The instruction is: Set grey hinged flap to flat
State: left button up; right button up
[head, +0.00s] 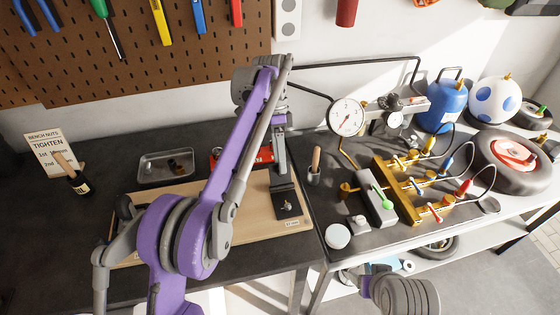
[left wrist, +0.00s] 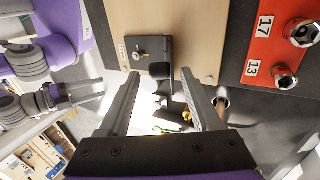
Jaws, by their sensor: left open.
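A dark grey plate (head: 287,207) with a small metal catch lies at the right end of the wooden board. It also shows in the left wrist view (left wrist: 135,47). Along its right side there, a narrow dark strip (left wrist: 169,50) appears to be the hinged flap seen nearly edge-on, raised from the board; its exact angle is unclear. My left gripper (head: 281,178) points down above the plate. In the left wrist view its fingers (left wrist: 160,74) are apart, with nothing clearly held between them.
A red socket holder (left wrist: 272,45) lies beside the flap. A metal tray (head: 166,166) stands at the left. A wooden-handled tool (head: 315,165) stands at the board's right. The brass manifold (head: 410,190) and pressure gauge (head: 346,117) occupy the right bench.

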pick_arm(q)
jog(key=p+v, duration=0.3)
jog(key=v, duration=0.6)
jog(key=shift+w+r, duration=0.2)
jog(key=shift+r, duration=0.1)
pick_arm(e)
jog(key=shift+t, duration=0.3)
jog(key=w+r, duration=0.2)
jog(key=r, duration=0.3)
jog(key=shift+w+r, duration=0.1)
jog(key=shift+w, duration=0.3)
pick_arm(q)
jog(key=shift+s, duration=0.15)
pick_arm(e)
jog(key=shift+s, duration=0.1)
